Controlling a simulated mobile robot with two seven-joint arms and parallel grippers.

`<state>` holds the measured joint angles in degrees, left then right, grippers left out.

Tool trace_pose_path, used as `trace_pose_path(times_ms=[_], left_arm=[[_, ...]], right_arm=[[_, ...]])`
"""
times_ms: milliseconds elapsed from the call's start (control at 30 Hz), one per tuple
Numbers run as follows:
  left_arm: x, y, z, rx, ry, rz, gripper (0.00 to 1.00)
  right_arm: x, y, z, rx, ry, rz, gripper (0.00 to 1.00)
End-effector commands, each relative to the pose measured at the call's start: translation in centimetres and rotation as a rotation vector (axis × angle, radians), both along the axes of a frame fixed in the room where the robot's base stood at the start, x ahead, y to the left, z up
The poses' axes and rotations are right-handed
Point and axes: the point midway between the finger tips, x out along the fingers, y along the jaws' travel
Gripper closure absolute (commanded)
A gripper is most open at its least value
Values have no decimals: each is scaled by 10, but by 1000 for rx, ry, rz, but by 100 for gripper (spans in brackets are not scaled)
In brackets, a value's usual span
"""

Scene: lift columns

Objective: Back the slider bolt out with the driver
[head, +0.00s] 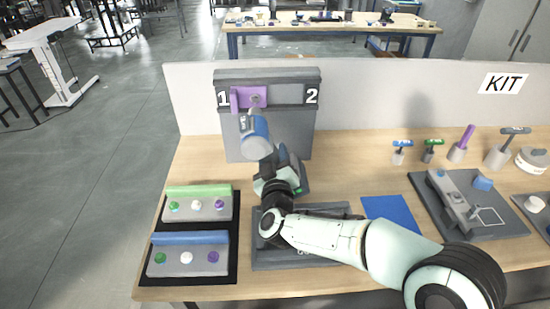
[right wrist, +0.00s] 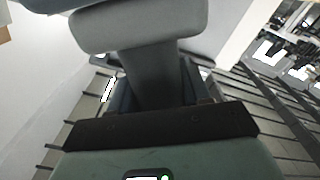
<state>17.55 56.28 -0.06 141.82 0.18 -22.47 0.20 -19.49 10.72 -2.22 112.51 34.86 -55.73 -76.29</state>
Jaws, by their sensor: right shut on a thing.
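The purple slider (head: 238,99) sits at the left end of its slot on the grey upright panel (head: 300,135), by number 1. The slider bolt (head: 255,99) shows as a small grey spot on the slider. My right gripper (head: 275,168) is in front of the panel, shut on the driver (head: 256,140), which is blue and grey. The driver's front end points up toward the panel, just below the bolt. I cannot tell whether it touches. In the right wrist view the driver's grey body (right wrist: 140,65) fills the upper middle. My left gripper is not in view.
A black tray (head: 235,265) with two button blocks lies at the left. A blue mat (head: 390,211) and a grey fixture board (head: 470,230) lie at the right. Several upright tools, one with a purple handle (head: 467,137), stand behind the board. A white wall (head: 400,95) backs the table.

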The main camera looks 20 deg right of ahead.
Motion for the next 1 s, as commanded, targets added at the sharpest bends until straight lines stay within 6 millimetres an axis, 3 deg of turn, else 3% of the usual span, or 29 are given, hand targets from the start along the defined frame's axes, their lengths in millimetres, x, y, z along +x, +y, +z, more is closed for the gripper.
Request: trace_pose_path(times_ms=[500,1000], left_arm=[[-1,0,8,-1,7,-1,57],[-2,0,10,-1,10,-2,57]], right_arm=[[48,-14,5,0,-9,-1,100],[54,-16,4,0,-8,0,100]])
